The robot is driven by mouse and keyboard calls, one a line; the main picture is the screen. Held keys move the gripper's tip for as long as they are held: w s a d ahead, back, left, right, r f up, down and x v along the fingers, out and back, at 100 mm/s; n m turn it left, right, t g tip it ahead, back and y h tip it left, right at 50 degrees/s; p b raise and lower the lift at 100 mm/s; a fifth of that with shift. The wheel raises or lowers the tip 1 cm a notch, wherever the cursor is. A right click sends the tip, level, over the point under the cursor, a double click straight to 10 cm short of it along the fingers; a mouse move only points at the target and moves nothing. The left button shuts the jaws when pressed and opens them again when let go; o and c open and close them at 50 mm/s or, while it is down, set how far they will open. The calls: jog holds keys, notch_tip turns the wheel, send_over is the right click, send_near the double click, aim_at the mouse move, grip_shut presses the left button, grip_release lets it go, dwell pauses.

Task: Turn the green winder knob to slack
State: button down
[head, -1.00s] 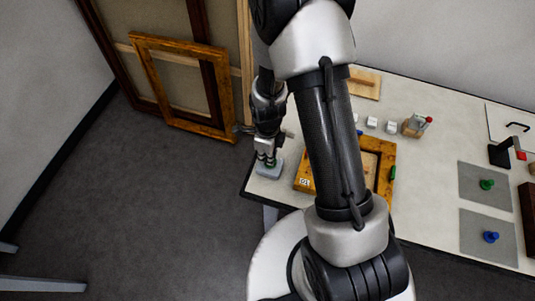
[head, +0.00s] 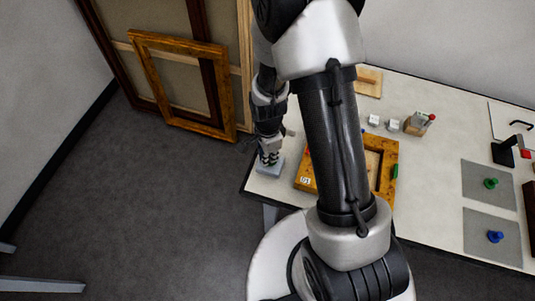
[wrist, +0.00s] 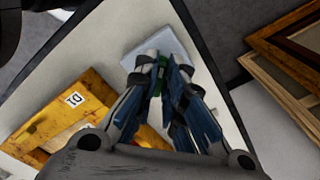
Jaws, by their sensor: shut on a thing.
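My gripper (head: 268,160) points down at the left corner of the table and is shut on the green winder knob. In the wrist view a bit of the knob (wrist: 161,76) shows green between the fingertips (wrist: 160,68); the rest is hidden by the fingers. The knob's pale grey base (head: 270,170) lies flat on the table near its edge, and also shows in the wrist view (wrist: 172,42). The knob's mark or setting cannot be read.
Another gilt frame (head: 138,80) leans at left. Another green knob (head: 490,183) and a blue knob (head: 495,237) are on grey mats. Small white blocks (head: 374,120) stand farther back.

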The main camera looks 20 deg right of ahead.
jog(key=n, duration=0.2)
jog(key=n+b, duration=0.1)
jog(key=n, duration=0.2)
jog(key=shift+s+n, duration=0.2)
jog(key=shift+n, duration=0.1)
jog(key=n, duration=0.6)
jog(key=shift+s+d+b, duration=0.1)
jog(key=shift+d+b, duration=0.15)
jog(key=shift+b, duration=0.1)
jog(key=n, duration=0.5)
jog(key=shift+d+n, duration=0.2)
jog(key=shift+n, duration=0.2)
jog(key=n+b, duration=0.1)
jog(key=n, duration=0.4)
jog(key=shift+d, duration=0.2)
jog(key=n, duration=0.5)
jog(key=shift+d+n, duration=0.2)
jog(key=shift+n, duration=0.2)
jog(key=n, duration=0.6)
jog(key=shift+w+b, duration=0.3)
jog(key=shift+w, duration=0.1)
jog(key=n, duration=0.5)
jog(key=shift+w+n, duration=0.2)
jog(key=shift+n, duration=0.2)
jog(key=n, duration=0.5)
jog(key=shift+w+a, duration=0.15)
jog(key=shift+n, duration=0.3)
